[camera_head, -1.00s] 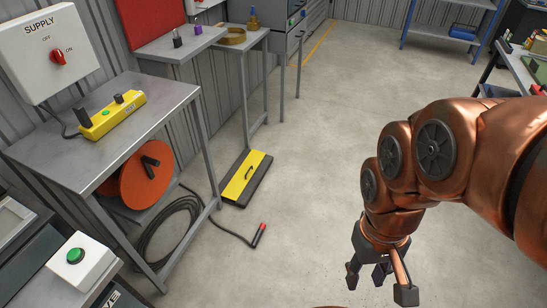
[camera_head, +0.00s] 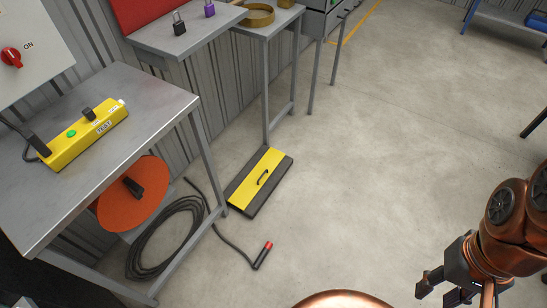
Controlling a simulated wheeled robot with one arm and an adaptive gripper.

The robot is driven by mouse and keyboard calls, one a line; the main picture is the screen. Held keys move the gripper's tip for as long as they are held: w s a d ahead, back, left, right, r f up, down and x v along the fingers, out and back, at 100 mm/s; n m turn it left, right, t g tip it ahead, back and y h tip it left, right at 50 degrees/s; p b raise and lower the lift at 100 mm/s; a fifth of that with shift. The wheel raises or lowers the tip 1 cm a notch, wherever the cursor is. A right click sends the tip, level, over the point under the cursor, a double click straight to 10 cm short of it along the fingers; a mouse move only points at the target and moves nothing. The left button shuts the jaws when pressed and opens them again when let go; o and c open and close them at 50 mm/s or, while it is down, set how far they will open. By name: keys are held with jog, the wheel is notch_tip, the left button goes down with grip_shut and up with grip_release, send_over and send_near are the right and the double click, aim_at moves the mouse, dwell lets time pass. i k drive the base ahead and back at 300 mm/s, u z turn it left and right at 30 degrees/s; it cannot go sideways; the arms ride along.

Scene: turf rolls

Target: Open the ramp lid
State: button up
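The ramp (camera_head: 275,190) lies on the floor in the head view, left of centre. It is a dark block with sloped edges. Its yellow lid (camera_head: 252,187) lies flat on top and looks shut, with a dark curved handle (camera_head: 263,177) in its middle. My gripper (camera_head: 455,292) is at the bottom right, well to the right of the ramp and nearer to me, touching nothing that I can see. Its fingers are spread apart and look empty; part of it is cut off by the lower frame edge.
A black cable with a red-tipped plug (camera_head: 264,255) lies in front of the ramp. A steel table (camera_head: 160,90) with a yellow test box (camera_head: 85,135) and an orange reel (camera_head: 133,195) under it stand left. Floor between ramp and gripper is clear.

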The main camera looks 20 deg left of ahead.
aim_at(244, 194)
jog(key=u, duration=0.65)
jog(key=i, duration=1.05)
jog(key=u, duration=0.9)
